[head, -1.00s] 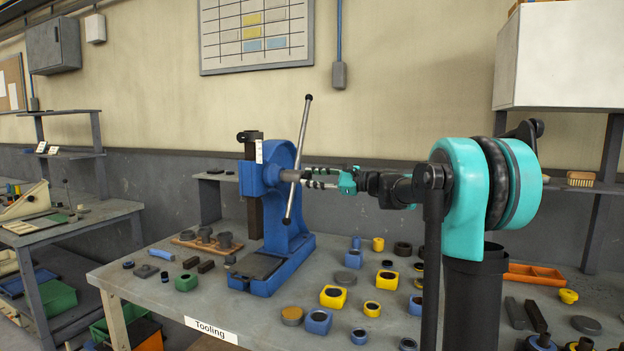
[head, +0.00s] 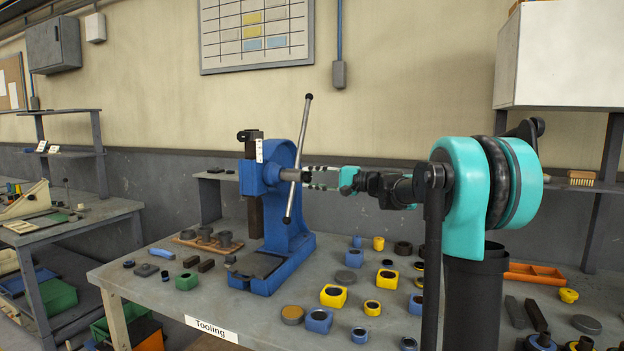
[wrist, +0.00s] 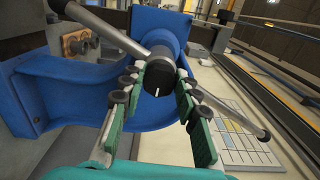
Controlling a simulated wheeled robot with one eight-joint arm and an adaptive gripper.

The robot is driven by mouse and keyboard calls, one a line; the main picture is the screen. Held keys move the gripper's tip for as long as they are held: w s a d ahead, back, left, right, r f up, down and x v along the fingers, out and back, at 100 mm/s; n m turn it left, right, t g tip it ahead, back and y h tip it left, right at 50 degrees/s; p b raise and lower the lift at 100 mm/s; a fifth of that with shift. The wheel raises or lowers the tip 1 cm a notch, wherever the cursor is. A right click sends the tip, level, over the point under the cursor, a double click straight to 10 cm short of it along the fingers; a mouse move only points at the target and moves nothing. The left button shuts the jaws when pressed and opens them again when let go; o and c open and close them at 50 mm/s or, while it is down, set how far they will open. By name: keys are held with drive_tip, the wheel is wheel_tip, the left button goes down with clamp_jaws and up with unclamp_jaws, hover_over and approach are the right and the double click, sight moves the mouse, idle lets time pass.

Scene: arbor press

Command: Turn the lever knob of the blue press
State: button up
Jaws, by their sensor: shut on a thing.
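The blue press (head: 288,235) stands on the bench, with its silver lever bar (head: 298,155) tilted slightly from vertical through the hub. In the wrist view the lever knob (wrist: 158,77) is a dark round cap with a white mark at the hub's end, and the lever bar (wrist: 235,110) runs diagonally behind it. My gripper (wrist: 158,86) has one green-padded finger on each side of the knob and is shut on it. In the head view my gripper (head: 306,178) reaches the hub from the right; the knob is hard to make out there between the fingers.
The grey bench (head: 245,305) holds several yellow and blue blocks right of the press. A wooden board (head: 207,243) with dark parts lies left of it. The lever bar's ends stick out above and below the fingers. A wall chart (head: 256,35) hangs behind.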

drive_tip(key=shift+n, duration=0.5)
drive_tip(key=shift+f, duration=0.1)
drive_tip(key=o, duration=1.2)
drive_tip(key=shift+c, duration=0.2)
drive_tip(key=shift+d, duration=0.1)
drive_tip(key=v, duration=1.2)
drive_tip(key=shift+s, duration=0.1)
